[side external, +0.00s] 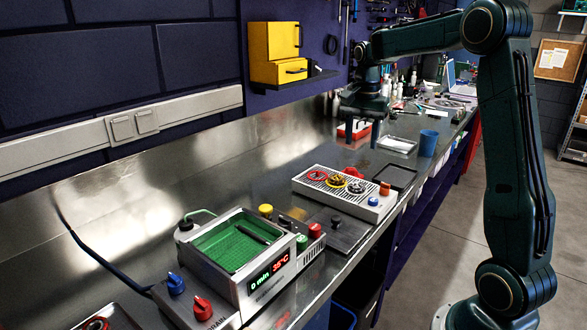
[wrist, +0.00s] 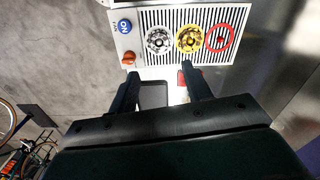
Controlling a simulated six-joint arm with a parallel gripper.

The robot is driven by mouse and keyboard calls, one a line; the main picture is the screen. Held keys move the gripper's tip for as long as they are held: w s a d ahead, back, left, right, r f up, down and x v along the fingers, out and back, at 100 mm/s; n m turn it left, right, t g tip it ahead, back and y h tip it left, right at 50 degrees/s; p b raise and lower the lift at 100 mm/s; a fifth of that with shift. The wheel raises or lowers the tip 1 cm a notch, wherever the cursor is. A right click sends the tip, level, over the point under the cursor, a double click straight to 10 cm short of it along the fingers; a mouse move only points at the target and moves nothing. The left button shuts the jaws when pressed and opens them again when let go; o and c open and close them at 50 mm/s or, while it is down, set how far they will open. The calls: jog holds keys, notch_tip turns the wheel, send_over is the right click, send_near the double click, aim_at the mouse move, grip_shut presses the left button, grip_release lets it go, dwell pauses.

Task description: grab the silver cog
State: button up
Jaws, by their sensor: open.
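The silver cog (wrist: 158,39) lies on a white slatted box (wrist: 216,13), beside a yellow cog (wrist: 188,38) and a red ring-like cog (wrist: 219,38). In the side external view the silver cog (side external: 356,187) is at the right end of the row on the box (side external: 300,187). My gripper (wrist: 161,78) is open and empty, its two fingers apart below the silver and yellow cogs in the wrist picture. In the side external view my gripper (side external: 357,135) hangs above the bench, behind the box and apart from the cogs.
The box carries a blue FAN ON button (wrist: 124,26) and an orange knob (wrist: 128,58). A dark tray (side external: 399,177) and a small red object (side external: 360,170) lie near the box. A blue cup (side external: 428,143) stands farther back. A heated bath (side external: 240,250) stands in front.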

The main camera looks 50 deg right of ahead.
send_over(357, 185)
notch_tip(357, 185, down, 7)
jog(key=shift+w+f, duration=0.15)
jog(key=shift+f, duration=0.05)
jog(key=shift+f, duration=2.55)
jog(key=c, duration=0.6)
jog(key=shift+c, duration=0.3)
notch_tip(357, 185, up, 20)
